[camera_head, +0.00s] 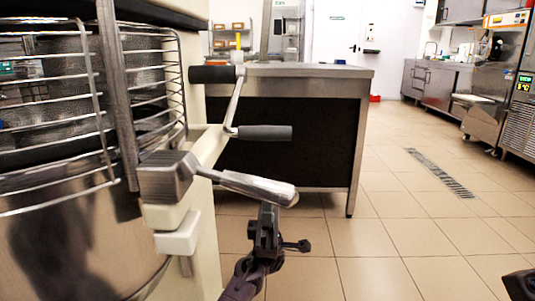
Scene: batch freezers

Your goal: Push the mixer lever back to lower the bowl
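The mixer's steel bowl (75,250) stands at the left behind a wire guard (150,75). A light grey lever handle (258,188) reaches right from a metal block (166,177) on the mixer's side. Above it is a cranked metal lever with two black grips, an upper one (212,74) and a lower one (264,132). My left gripper (268,218) points up just under the tip of the grey handle. I cannot tell whether it touches it, nor how wide its fingers are. Only a dark part of my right gripper (522,285) shows at the bottom right corner.
A steel table (310,71) with a dark front stands behind the levers. Tiled floor with a drain grate (440,173) is open to the right. Steel machines (520,100) and counters (440,78) line the right wall.

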